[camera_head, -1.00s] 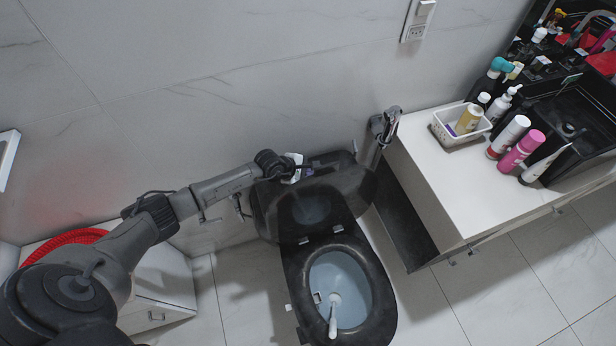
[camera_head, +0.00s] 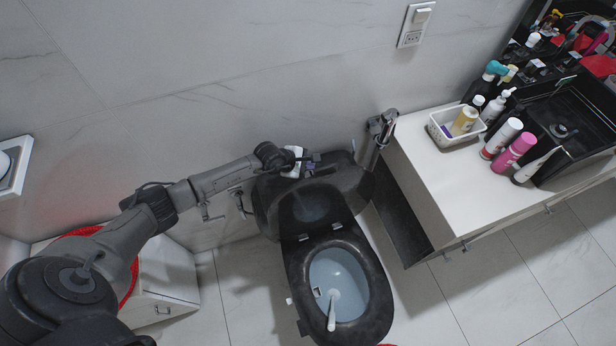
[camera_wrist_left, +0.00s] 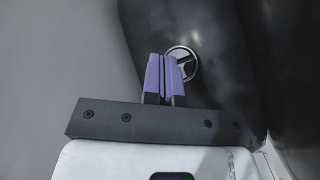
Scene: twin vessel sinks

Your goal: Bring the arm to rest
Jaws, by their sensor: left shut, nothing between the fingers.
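My left arm comes in from the left in the head view. My left gripper (camera_head: 312,166) is over the top of the black toilet's tank (camera_head: 345,183), by the wall. In the left wrist view its purple fingers (camera_wrist_left: 164,78) are shut together with nothing between them. Just beyond the fingertips is a round chrome flush button (camera_wrist_left: 184,62) on the dark tank top; the fingers overlap part of it. I cannot tell whether they touch it. My right gripper is not in view.
The toilet bowl (camera_head: 338,275) is open, with a white stick-like object (camera_head: 332,312) in it. A white counter (camera_head: 440,175) with bottles and a basket (camera_head: 450,126) stands at right. A white cabinet (camera_head: 165,275) and a red ring-shaped item (camera_head: 128,280) are near my arm.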

